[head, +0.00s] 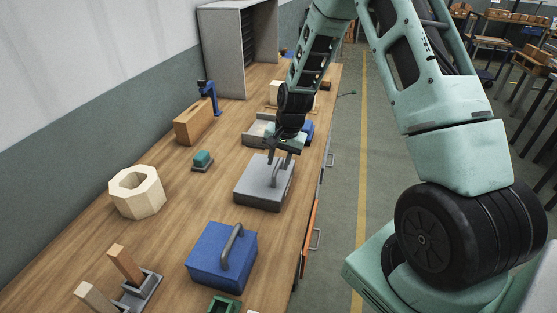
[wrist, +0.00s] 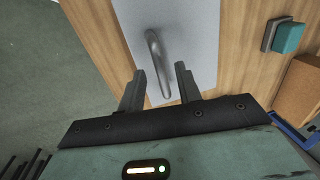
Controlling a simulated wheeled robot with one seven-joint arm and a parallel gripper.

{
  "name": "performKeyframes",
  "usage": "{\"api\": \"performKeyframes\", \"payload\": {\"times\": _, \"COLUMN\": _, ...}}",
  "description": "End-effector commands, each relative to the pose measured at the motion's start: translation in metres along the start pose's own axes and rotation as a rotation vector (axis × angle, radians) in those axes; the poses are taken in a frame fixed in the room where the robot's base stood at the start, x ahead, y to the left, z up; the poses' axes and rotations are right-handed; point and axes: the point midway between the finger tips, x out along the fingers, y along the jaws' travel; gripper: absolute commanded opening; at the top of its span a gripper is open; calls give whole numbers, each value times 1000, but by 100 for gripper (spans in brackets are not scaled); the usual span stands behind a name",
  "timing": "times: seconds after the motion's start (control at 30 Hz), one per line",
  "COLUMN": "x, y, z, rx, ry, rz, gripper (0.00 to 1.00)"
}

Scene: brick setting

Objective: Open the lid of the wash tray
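A grey box with a flat lid (head: 258,190) stands on the wooden bench, its lid down. A grey bar handle (head: 277,172) rises from the lid. My gripper (head: 280,158) is just above this handle, pointing down. In the wrist view my gripper (wrist: 160,72) is open, and the handle (wrist: 155,50) shows between and beyond its fingers, with no contact visible. The pale lid (wrist: 195,30) fills the area behind it. A blue box (head: 218,262) with a similar grey handle (head: 232,245) stands nearer, also closed. I cannot tell from looks alone which is the wash tray.
A teal block on a grey base (head: 202,160) sits left of the grey box; it also shows in the wrist view (wrist: 288,38). A cream hexagonal ring (head: 137,192), a wooden block (head: 194,123) and a grey open tray (head: 257,133) stand around.

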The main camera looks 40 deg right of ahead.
Motion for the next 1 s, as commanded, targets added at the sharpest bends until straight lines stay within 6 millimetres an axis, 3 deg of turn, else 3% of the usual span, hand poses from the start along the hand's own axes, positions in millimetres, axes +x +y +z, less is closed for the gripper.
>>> {"api": "performKeyframes", "payload": {"times": 0.43, "x": 12, "y": 0, "z": 0, "rx": 0, "ry": 1, "rz": -1, "gripper": 34}}
{"api": "performKeyframes", "payload": {"times": 0.47, "x": 12, "y": 0, "z": 0, "rx": 0, "ry": 1, "rz": -1, "gripper": 31}}
{"api": "performKeyframes", "payload": {"times": 0.57, "x": 12, "y": 0, "z": 0, "rx": 0, "ry": 0, "rz": -1, "gripper": 3}}
{"api": "performKeyframes", "payload": {"times": 0.6, "x": 12, "y": 0, "z": 0, "rx": 0, "ry": 0, "rz": -1, "gripper": 0}}
{"api": "performKeyframes", "payload": {"times": 1.0, "x": 6, "y": -5, "z": 1, "rx": -3, "ry": 1, "rz": 33, "gripper": 0}}
